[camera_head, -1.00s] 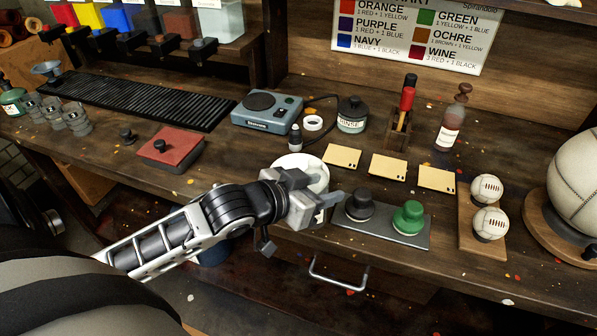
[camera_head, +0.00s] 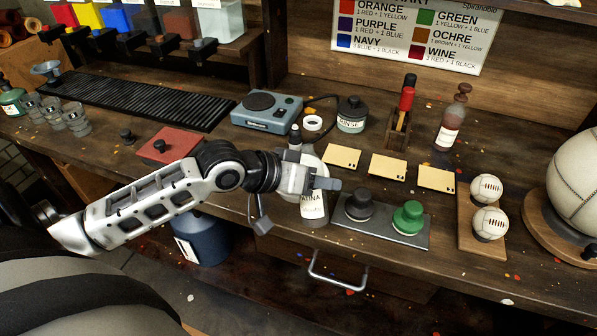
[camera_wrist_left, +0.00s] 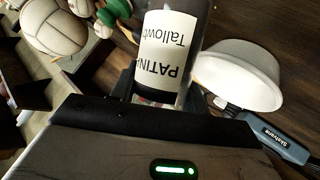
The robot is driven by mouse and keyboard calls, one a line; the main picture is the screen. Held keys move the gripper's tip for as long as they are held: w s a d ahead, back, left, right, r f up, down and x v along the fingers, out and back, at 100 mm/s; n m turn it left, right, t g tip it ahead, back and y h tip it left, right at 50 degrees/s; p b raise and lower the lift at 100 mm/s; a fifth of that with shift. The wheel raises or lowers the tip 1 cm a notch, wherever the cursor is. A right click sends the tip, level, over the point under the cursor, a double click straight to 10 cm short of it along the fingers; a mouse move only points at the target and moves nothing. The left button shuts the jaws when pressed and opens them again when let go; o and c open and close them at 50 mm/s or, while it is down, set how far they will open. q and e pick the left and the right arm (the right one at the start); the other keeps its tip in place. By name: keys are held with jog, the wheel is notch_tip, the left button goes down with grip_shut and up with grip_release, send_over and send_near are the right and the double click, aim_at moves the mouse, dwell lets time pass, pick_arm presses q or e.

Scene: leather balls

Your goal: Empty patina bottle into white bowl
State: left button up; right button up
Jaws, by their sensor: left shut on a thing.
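My left gripper (camera_head: 322,184) is shut on the patina bottle (camera_head: 313,207), whose white label reads "ATINA" below the fingers. The bottle looks roughly upright in front of the bowl, and its top is hidden by the gripper. In the left wrist view the bottle (camera_wrist_left: 168,45) stands between the fingers with its label upside down in the picture. The white bowl (camera_head: 317,160) is on the bench just behind the gripper and partly hidden by it. My right gripper is not in view.
A grey tray with a black and a green stopper-like piece (camera_head: 408,218) lies right of the gripper. A small dark bottle (camera_head: 295,138) stands close behind the bowl. Yellow cards (camera_head: 388,167), a blue scale (camera_head: 267,112) and a rinse jar (camera_head: 352,115) are behind.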

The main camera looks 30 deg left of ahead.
pick_arm(q)
jog(key=shift+w+a+n+g+h, duration=0.2)
jog(key=shift+n+g+h, duration=0.1)
jog(key=shift+n, duration=0.2)
jog(key=shift+r+n+g+h, duration=0.3)
jog(key=shift+r+h, duration=0.05)
jog(key=shift+h, duration=0.05)
jog(key=shift+s+d+f+n+g+h, duration=0.25)
jog(key=shift+n+g+h, duration=0.05)
jog(key=shift+n, duration=0.1)
jog(key=shift+s+d+f+n+h, duration=0.1)
jog(key=shift+d+f+n+h, duration=0.05)
jog(key=shift+f+n+h, duration=0.2)
jog(key=shift+s+d+f+n+g+h+b, duration=0.1)
jog(key=shift+f+n+g+h+b, duration=0.2)
jog(key=shift+g+b, duration=0.1)
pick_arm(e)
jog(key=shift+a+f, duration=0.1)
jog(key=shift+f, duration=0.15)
pick_arm(q)
jog(key=shift+f, duration=0.2)
jog(key=shift+f+b, duration=0.1)
jog(key=shift+b, duration=0.3)
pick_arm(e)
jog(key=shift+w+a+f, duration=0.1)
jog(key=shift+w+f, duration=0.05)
pick_arm(q)
jog(key=shift+f, duration=0.2)
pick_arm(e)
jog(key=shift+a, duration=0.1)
